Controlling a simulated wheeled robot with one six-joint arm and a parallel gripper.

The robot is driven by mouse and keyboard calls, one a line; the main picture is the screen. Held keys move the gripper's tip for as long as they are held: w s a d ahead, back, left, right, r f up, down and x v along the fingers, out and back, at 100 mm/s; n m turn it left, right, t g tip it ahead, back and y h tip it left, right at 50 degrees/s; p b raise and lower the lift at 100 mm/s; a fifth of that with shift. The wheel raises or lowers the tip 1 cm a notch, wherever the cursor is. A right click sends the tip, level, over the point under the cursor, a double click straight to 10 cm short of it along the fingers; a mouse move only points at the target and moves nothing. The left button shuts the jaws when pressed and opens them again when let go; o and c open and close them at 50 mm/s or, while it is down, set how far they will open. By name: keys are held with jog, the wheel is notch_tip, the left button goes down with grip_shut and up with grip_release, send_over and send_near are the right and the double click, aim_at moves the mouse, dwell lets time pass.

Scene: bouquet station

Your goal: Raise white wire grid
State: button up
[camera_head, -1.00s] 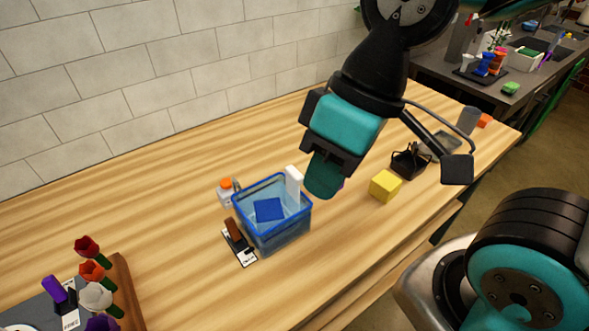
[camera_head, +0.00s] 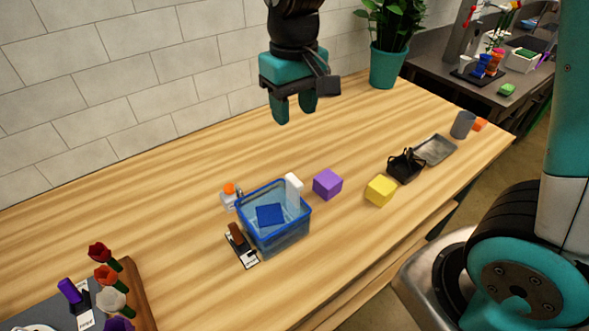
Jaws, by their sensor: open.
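I cannot make out a white wire grid in the head camera view. The nearest white thing is an upright white block-like piece (camera_head: 293,190) at the right inner side of a clear blue-rimmed bin (camera_head: 283,236), with a blue piece (camera_head: 270,215) also inside. My gripper (camera_head: 294,107) is open and empty, fingers pointing down. It appears high above the far part of the wooden table (camera_head: 180,250), well above the bin in the picture.
Right of the bin are a purple cube (camera_head: 327,184), a yellow cube (camera_head: 381,190), a black holder (camera_head: 405,166), a grey tray (camera_head: 435,150) and a grey cup (camera_head: 463,125). A potted plant (camera_head: 388,66) stands behind. Artificial flowers (camera_head: 106,276) are at lower left.

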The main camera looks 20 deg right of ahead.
aim_at(294, 179)
notch_tip(294, 179, down, 17)
jog(key=p, duration=0.3)
jog(key=shift+f, duration=0.2)
jog(key=shift+c, duration=0.5)
grip_shut()
